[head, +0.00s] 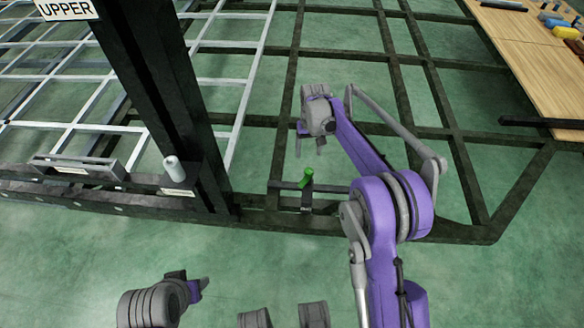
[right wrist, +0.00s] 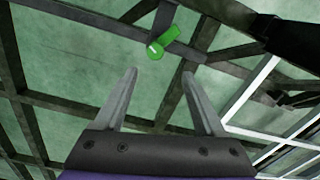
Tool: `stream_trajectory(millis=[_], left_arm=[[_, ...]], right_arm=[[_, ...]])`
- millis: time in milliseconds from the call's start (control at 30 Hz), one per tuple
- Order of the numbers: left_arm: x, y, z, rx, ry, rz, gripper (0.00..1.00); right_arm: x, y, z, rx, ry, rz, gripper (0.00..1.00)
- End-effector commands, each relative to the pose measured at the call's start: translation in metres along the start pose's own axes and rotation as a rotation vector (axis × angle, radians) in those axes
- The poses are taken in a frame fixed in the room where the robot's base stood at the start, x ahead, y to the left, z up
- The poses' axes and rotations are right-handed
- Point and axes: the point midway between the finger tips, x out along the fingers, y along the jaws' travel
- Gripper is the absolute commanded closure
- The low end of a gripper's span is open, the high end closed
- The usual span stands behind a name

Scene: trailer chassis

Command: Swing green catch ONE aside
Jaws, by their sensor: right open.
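The green catch (head: 307,177) is a small bright green piece on a dark bracket at the front rail of the chassis. In the right wrist view the catch (right wrist: 163,43) lies just beyond the fingertips, roughly centred between them. My right gripper (head: 309,147) is open and empty, behind the catch in the head view and apart from it. Its two grey fingers also show in the right wrist view (right wrist: 159,76). My left gripper (head: 203,284) is at the lower left, far from the catch; its finger opening cannot be made out.
A thick dark post (head: 158,80) with an "UPPER" sign (head: 66,9) stands left of the catch. A white cylinder (head: 173,166) sits by its foot. A light grey grid (head: 60,105) lies at left. A wooden table (head: 520,45) with small parts is at upper right. Green floor shows between dark beams.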

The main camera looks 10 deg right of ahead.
Motion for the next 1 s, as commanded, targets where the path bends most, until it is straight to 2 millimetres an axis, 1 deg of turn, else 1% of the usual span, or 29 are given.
stream_trajectory(millis=[67, 167, 267, 500, 633, 800, 1000], left_arm=[[0.001, 0.000, 0.000, 0.000, 0.000, 0.000, 0.50], [0.003, 0.000, 0.001, 0.000, -0.001, 0.000, 0.50], [0.008, 0.000, 0.003, 0.000, -0.003, 0.000, 0.50], [0.020, 0.000, 0.006, 0.000, -0.007, 0.000, 0.50], [0.024, 0.000, 0.007, 0.000, -0.008, 0.000, 0.50], [0.026, 0.000, 0.008, 0.000, -0.009, 0.000, 0.50], [0.026, 0.000, 0.008, 0.000, -0.009, 0.000, 0.50]], right_arm=[[-0.002, 0.007, 0.001, -0.008, -0.008, 0.022, 0.28], [0.007, 0.009, 0.001, -0.010, -0.011, 0.027, 0.28], [0.025, 0.008, 0.002, -0.010, -0.010, 0.025, 0.28], [0.072, 0.009, 0.002, -0.009, -0.009, 0.024, 0.28], [0.090, 0.009, 0.002, -0.009, -0.009, 0.023, 0.28], [0.102, 0.009, 0.002, -0.009, -0.008, 0.023, 0.28], [0.104, 0.009, 0.002, -0.009, -0.008, 0.023, 0.28]])
